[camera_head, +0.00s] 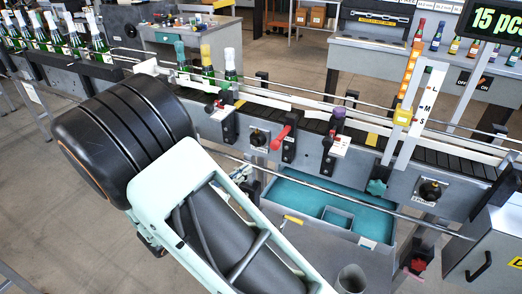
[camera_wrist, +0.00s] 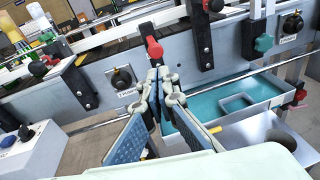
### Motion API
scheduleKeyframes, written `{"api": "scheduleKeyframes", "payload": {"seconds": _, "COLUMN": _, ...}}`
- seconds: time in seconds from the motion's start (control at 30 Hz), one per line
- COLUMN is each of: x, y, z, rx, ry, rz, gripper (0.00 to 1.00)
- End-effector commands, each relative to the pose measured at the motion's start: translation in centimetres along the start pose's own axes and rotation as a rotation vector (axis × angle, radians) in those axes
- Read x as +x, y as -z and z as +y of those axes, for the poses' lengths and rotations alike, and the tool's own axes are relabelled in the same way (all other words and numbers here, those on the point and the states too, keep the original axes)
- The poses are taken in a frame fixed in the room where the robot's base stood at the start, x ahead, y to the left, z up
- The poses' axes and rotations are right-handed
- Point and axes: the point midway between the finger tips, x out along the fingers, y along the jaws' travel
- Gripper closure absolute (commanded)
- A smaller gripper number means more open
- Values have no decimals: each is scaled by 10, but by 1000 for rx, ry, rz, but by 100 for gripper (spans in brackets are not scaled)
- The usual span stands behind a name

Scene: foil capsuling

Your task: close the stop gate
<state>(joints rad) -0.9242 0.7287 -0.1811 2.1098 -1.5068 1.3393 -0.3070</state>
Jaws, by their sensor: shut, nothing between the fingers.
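A red lever handle (camera_head: 281,137) sits on a black bracket on the front of the conveyor; it looks like the stop gate's handle, though its label is too small to read. In the wrist view the red handle (camera_wrist: 154,48) stands just beyond my fingertips, tilted slightly. My gripper (camera_wrist: 157,78) is shut and empty, its fingers pointing at the conveyor front just below the handle. Whether the fingertips touch the handle I cannot tell. In the head view my arm hides most of the gripper. The gate part across the belt is not clearly visible.
Green bottles (camera_head: 207,66) stand on the conveyor (camera_head: 300,119) at left. A red-and-black knob bracket (camera_head: 226,118) and a purple knob (camera_head: 338,114) flank the handle. A rail runs along the front, above a teal-lined tray (camera_head: 305,200). A round black knob (camera_wrist: 122,77) is left of my fingers.

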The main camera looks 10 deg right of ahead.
Motion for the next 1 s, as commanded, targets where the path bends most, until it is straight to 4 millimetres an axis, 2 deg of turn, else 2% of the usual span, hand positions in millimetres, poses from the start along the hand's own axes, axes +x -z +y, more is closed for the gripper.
{"api": "scheduleKeyframes", "payload": {"seconds": 0.17, "x": 5, "y": 4, "z": 8, "rx": -18, "ry": -31, "rz": -9, "gripper": 100}}
{"api": "scheduleKeyframes", "payload": {"seconds": 0.27, "x": 20, "y": 4, "z": 7, "rx": -18, "ry": -29, "rz": -8, "gripper": 100}}
{"api": "scheduleKeyframes", "payload": {"seconds": 0.7, "x": 110, "y": 2, "z": 9, "rx": -16, "ry": -26, "rz": -7, "gripper": 100}}
{"api": "scheduleKeyframes", "payload": {"seconds": 0.83, "x": 126, "y": 2, "z": 10, "rx": -15, "ry": -28, "rz": -7, "gripper": 100}}
{"api": "scheduleKeyframes", "payload": {"seconds": 1.0, "x": 136, "y": 3, "z": 11, "rx": -15, "ry": -30, "rz": -7, "gripper": 100}}
